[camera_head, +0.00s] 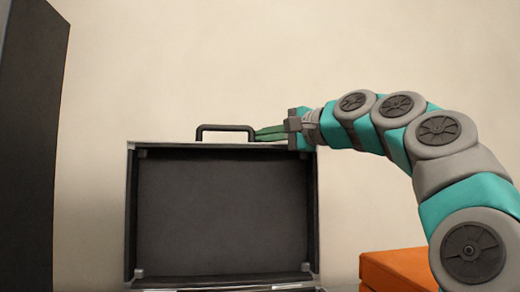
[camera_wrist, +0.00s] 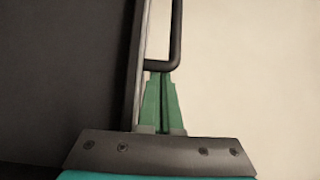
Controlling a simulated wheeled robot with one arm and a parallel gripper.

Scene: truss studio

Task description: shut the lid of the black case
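The black case (camera_head: 131,215) stands open, its lid (camera_head: 220,210) upright with the dark inner side facing me. A black handle (camera_head: 226,127) rises from the lid's top edge; it also shows in the wrist view (camera_wrist: 177,30). My gripper (camera_head: 257,134) reaches in from the right along the top edge, its green fingers close together, with nothing seen between them. In the wrist view, the fingertips (camera_wrist: 160,77) are right by the handle's near end, beside the lid's metal rim (camera_wrist: 139,60). Whether they touch is unclear. The case's lower part is mostly cut off below.
An orange block or box (camera_head: 395,270) is at the lower right, below my arm. A tall dark panel (camera_head: 30,150) stands at the far left. A plain pale wall (camera_head: 280,50) is behind, and the space above the lid is clear.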

